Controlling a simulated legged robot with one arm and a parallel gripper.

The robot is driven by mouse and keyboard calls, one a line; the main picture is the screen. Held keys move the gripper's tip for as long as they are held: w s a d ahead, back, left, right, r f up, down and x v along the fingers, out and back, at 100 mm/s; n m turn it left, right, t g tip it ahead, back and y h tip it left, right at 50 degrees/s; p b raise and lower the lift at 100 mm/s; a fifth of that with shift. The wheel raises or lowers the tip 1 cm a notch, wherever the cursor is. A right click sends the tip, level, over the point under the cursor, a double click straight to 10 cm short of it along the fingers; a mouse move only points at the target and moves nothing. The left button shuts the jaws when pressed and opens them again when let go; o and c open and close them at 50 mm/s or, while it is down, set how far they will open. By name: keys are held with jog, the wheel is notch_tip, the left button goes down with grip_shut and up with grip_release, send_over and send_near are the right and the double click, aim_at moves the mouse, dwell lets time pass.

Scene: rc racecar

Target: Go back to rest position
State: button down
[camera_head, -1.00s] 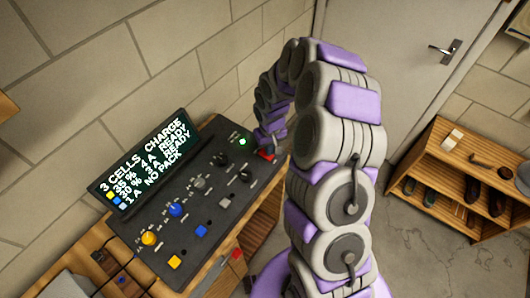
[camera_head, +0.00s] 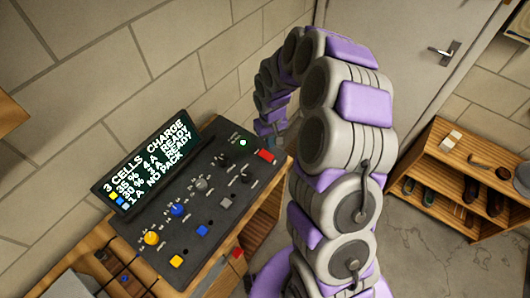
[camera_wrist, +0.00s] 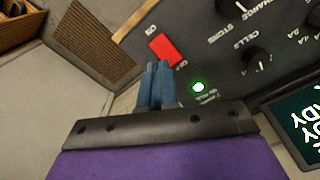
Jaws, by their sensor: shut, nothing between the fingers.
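My gripper (camera_wrist: 154,70) is shut and empty, its two blue fingers side by side in the wrist view. It appears above the far right end of the dark control panel (camera_head: 190,232), close to the red switch (camera_wrist: 165,49). The red switch also shows uncovered in the head view (camera_head: 266,156). A green light (camera_wrist: 198,86) glows beside it. In the head view my purple and grey arm arches over from the right, and the fingertips are small and partly hidden. The screen (camera_head: 150,160) behind the panel shows white text including CHARGE, READY and NO PACK.
The panel carries several knobs, such as a yellow one (camera_head: 151,238) and a blue one (camera_head: 177,210). It sits on a wooden bench against a block wall. A shoe rack (camera_head: 455,165) and a grey door (camera_head: 400,50) are at the right, with bare floor before them.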

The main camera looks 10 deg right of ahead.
jog(key=shift+r, duration=0.15)
jog(key=s+a+r+b, duration=0.2)
jog(key=s+r+b, duration=0.2)
jog(key=s+r, duration=0.9)
jog(key=s+m+g+b, duration=0.1)
jog(key=s+m+b, duration=0.1)
jog(key=s, duration=2)
jog(key=shift+d+r+g+b, duration=0.3)
jog(key=shift+g+b, duration=0.1)
jog(key=shift+b, duration=0.15)
